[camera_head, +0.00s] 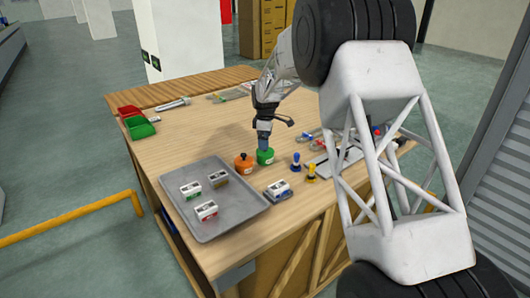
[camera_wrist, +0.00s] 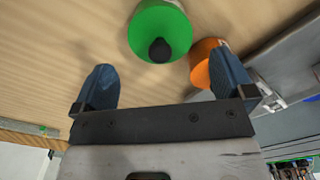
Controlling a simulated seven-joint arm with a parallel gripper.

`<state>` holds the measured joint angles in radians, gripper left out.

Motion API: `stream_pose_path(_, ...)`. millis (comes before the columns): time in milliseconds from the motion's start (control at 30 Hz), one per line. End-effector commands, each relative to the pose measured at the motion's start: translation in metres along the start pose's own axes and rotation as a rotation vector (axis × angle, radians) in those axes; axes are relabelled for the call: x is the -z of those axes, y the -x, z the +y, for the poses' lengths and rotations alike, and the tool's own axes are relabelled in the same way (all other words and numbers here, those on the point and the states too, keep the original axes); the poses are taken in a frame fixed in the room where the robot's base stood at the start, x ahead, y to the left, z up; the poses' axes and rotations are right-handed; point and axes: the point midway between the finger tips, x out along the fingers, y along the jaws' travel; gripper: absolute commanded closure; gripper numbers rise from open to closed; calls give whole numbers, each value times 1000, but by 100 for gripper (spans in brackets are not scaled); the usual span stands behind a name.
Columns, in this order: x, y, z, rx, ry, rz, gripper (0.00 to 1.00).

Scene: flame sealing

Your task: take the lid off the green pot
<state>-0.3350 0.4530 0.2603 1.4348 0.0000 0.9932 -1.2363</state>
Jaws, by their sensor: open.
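The green pot (camera_head: 265,158) stands on the wooden table, just right of the orange pot (camera_head: 243,163). In the wrist view, its round green lid (camera_wrist: 150,22) with a dark knob (camera_wrist: 160,50) is seen at the top centre. My gripper (camera_head: 264,146) points down over the green pot and hides its top in the head view. In the wrist view, my gripper (camera_wrist: 166,72) has its two blue fingers wide apart with nothing between them. The knob lies beyond the gap, near its middle. The orange pot also shows in the wrist view (camera_wrist: 203,64), partly behind the right finger.
A grey tray (camera_head: 225,228) with several small labelled blocks lies at the front left. Another block (camera_head: 278,190) sits right of it. Blue and yellow small items (camera_head: 311,172) stand right of the pots. Red and green bins (camera_head: 139,127) are at the back left; bare table lies between.

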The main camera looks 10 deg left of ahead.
Motion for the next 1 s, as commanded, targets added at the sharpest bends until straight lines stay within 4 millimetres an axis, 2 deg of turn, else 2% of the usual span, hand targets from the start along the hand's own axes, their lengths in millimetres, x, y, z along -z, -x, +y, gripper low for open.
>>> stream_pose_path(200, 1, -26, 0, 2, 0, -1, 0)
stream_pose_path(400, 1, -41, 0, 0, 0, 0, 0)
stream_pose_path(1000, 1, -44, 0, 0, 0, 0, 0)
